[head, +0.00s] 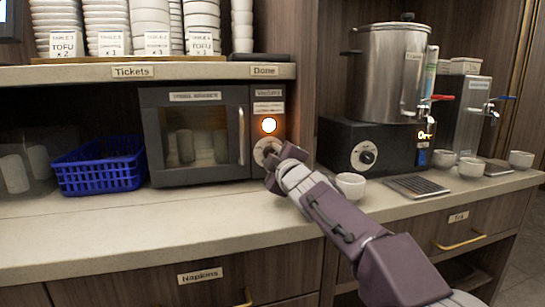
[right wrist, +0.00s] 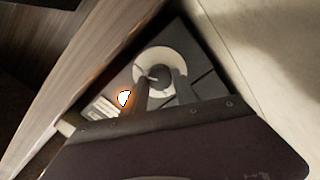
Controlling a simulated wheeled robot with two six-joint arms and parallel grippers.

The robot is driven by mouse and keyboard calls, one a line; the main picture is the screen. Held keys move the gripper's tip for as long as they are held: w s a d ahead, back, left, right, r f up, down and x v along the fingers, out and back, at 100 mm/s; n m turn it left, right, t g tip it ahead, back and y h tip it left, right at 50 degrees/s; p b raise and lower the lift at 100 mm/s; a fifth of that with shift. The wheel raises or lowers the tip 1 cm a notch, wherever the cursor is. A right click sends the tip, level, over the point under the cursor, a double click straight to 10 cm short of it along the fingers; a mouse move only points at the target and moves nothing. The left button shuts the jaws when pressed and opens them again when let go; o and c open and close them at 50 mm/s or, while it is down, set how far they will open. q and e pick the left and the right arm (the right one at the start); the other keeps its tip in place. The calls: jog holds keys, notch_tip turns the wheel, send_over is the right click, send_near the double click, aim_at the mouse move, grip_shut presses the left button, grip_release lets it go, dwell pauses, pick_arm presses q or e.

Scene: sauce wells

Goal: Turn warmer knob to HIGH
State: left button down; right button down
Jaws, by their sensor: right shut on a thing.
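The warmer (head: 190,140) is a dark box with a glass door on the counter, and rolled towels show dimly inside. Its control panel has a lit orange lamp (head: 268,125), which also shows in the right wrist view (right wrist: 125,98). Below the lamp is the warmer knob on a pale round dial (head: 262,148); the dial also shows in the right wrist view (right wrist: 143,62). My right gripper (head: 270,163) is at the knob, its two fingers (right wrist: 161,82) shut on the dark knob. The dial's markings are too small to read. My left gripper is not in view.
A blue basket (head: 100,165) stands left of the warmer. A white cup (head: 350,185) is close to the right of my right arm. A steel urn (head: 390,75) sits on a black base with its own knob (head: 363,156). The counter front (head: 150,225) is clear.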

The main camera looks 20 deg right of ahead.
jog(key=shift+f, duration=0.15)
dwell(0.3)
jog(key=c, duration=1)
grip_release()
jog(key=s, duration=0.8)
jog(key=shift+s+d+r, duration=0.15)
jog(key=shift+s+r, duration=0.05)
jog(key=shift+s+f, duration=0.1)
jog(key=shift+s, duration=0.3)
